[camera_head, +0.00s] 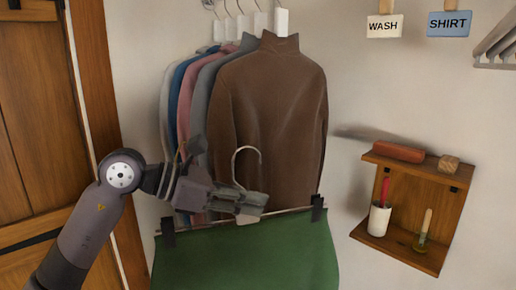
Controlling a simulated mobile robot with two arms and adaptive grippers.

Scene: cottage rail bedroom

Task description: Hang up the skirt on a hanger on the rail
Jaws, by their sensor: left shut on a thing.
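A green skirt (245,257) hangs from a clip hanger (247,153) by dark clips at its two upper corners. The hanger's hook points up, in front of the brown sweater. My left gripper (248,204) is shut on the hanger near the base of its hook, above the skirt's waist. The skirt's lower part runs out of the picture. Several garments, with a brown sweater (268,115) in front, hang from hooks at the top; the rail itself is hardly in view. My right gripper is not in view.
A wooden wall shelf (447,196) at the right holds a white cup (379,219) and small items. Signs reading WASH (384,26) and SHIRT (450,23) hang above. Empty hangers (497,45) show at the top right. A wooden door (40,130) is at the left.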

